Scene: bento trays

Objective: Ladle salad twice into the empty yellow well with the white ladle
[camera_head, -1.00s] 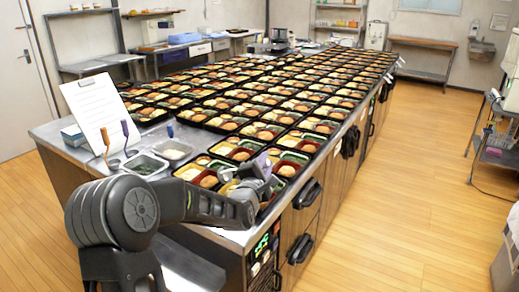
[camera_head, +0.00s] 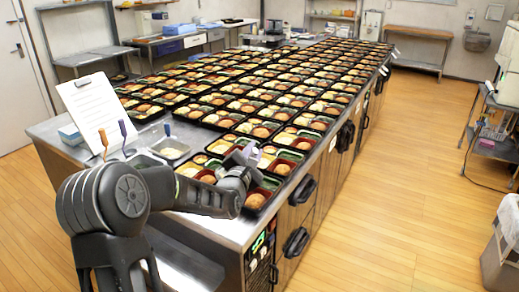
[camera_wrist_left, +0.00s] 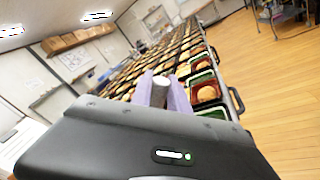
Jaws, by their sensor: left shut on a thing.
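My left gripper (camera_head: 246,154) hangs over the near end of the tray rows. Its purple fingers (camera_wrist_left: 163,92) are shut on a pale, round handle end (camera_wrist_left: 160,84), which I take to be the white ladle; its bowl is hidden. Below are the nearest black bento trays, with a yellow well (camera_head: 189,171) at the left and a bun in a red well (camera_head: 256,200) at the right. My arm covers part of these trays, so I cannot tell which yellow well is empty. A steel pan of pale food (camera_head: 171,149) stands to the left; I cannot tell whether it is the salad.
A second steel pan (camera_head: 143,161) is partly behind my arm. An orange-handled utensil (camera_head: 104,142) and a blue-handled one (camera_head: 124,131) stand near it. A clipboard (camera_head: 92,102) leans at the counter's left. Many filled trays cover the counter behind.

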